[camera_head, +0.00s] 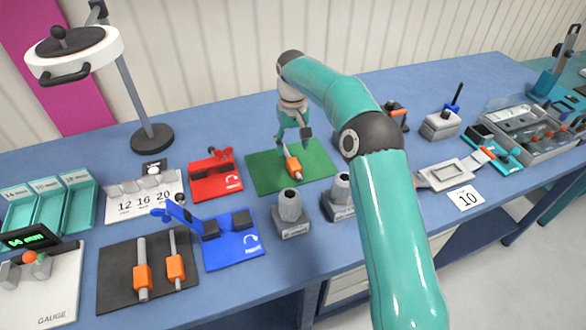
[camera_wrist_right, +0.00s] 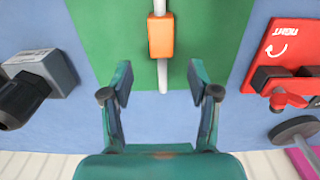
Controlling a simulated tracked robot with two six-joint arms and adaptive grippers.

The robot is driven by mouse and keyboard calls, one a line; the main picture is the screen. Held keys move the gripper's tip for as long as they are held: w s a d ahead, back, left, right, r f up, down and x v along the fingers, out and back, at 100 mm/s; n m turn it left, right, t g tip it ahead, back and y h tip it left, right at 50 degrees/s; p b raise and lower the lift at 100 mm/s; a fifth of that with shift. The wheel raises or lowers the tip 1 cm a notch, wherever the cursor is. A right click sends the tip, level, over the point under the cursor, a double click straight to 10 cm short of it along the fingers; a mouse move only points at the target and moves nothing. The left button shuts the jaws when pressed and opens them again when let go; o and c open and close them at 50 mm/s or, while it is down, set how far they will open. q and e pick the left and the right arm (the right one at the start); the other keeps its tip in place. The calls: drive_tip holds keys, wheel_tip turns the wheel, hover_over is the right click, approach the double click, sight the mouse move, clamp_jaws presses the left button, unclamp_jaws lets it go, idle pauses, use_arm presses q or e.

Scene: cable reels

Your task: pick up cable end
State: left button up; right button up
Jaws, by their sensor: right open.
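A cable end, a grey rod with an orange collar (camera_head: 293,167), lies on the green mat (camera_head: 262,176) in the head view. In the right wrist view its orange collar (camera_wrist_right: 161,36) and grey rod show beyond my right gripper (camera_wrist_right: 161,82). The gripper is open and empty, and the rod's near tip shows between its two fingertips. In the head view my right gripper (camera_head: 293,138) is over the back of the green mat, just behind the collar. I cannot tell its exact height. Two similar orange-collared cable ends (camera_head: 142,275) (camera_head: 176,268) lie on a dark mat (camera_head: 117,285). My left gripper is not in view.
A red fixture (camera_head: 214,182) stands left of the green mat, a blue fixture (camera_head: 232,247) in front-left. Grey blocks (camera_head: 291,218) stand in front. A lamp (camera_head: 150,138) and teal bins (camera_head: 35,212) are at left, a clear-sided tray (camera_head: 520,122) at right. Blue tabletop is free behind the mat.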

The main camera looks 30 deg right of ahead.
sight(293, 161)
drive_tip(key=shift+s+a+f+p, duration=0.1)
drive_tip(key=shift+f+p, duration=0.25)
drive_tip(key=shift+f, duration=1.3)
drive_tip(key=shift+s+a+f+p, duration=0.1)
drive_tip(key=shift+f+p, duration=0.25)
drive_tip(key=shift+f, duration=1.3)
drive_tip(key=shift+r, duration=0.1)
clamp_jaws()
